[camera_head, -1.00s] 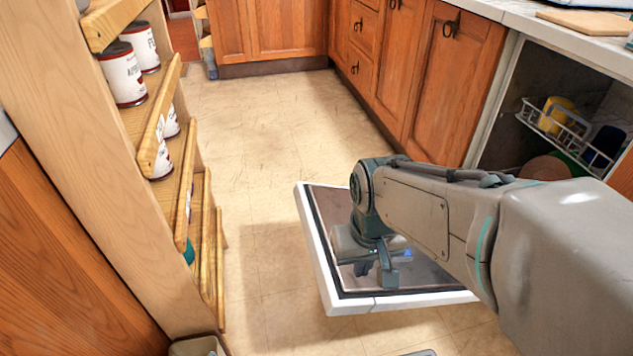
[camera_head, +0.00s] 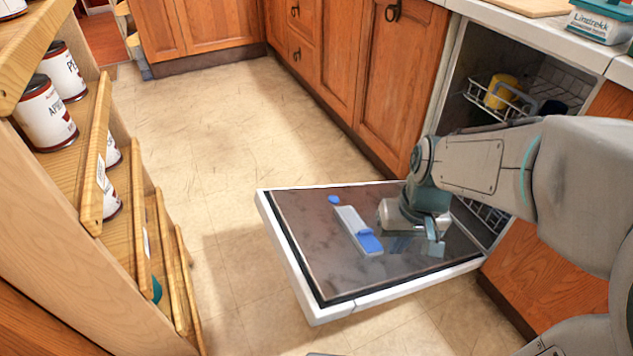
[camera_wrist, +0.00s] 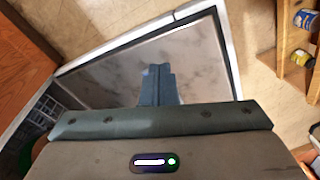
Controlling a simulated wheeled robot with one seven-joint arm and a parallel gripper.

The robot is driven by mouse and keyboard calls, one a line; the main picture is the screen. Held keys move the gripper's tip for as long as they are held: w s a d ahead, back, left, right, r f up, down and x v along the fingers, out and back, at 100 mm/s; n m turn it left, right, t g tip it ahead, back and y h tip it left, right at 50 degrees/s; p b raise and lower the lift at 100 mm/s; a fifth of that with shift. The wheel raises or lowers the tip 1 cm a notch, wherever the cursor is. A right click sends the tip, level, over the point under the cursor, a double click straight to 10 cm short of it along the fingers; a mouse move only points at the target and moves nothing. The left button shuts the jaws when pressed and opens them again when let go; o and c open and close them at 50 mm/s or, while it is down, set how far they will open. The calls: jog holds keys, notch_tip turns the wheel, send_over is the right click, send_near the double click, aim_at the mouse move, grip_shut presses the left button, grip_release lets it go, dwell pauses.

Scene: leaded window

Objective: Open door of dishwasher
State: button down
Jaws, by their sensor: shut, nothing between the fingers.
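The dishwasher door (camera_head: 300,285) is folded down and lies about level in front of the dishwasher opening (camera_head: 480,60). Its dark inner face, with a grey and blue dispenser (camera_head: 356,230), is turned up. My gripper (camera_head: 432,246) is shut and empty above that inner face, near the dishwasher side. Whether it touches the door I cannot tell. In the wrist view my shut fingers (camera_wrist: 157,72) point over the inner panel, and the door's white rim (camera_wrist: 222,30) runs around it.
An upper rack (camera_head: 495,98) with a yellow mug (camera_head: 500,92) is inside the dishwasher. A wooden shelf with cans (camera_head: 45,113) stands at the left. Wooden cabinets (camera_head: 390,80) line the back right. Open floor (camera_head: 215,150) lies between them.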

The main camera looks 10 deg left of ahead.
jog(key=w+a+n+g+y+p, duration=0.1)
jog(key=w+a+n+p, duration=0.2)
jog(key=w+a+p, duration=0.5)
jog(key=n+g+y+p, duration=0.1)
jog(key=n+g+p, duration=0.1)
jog(key=p, duration=0.1)
send_near(296, 262)
jog(key=shift+t, duration=0.3)
jog(key=b+x, duration=0.1)
jog(key=x, duration=0.1)
jog(key=b+x, duration=0.1)
jog(key=x, duration=0.1)
jog(key=b+x, duration=0.2)
jog(key=x, duration=0.1)
jog(key=shift+s+r, duration=0.15)
jog(key=shift+s, duration=0.1)
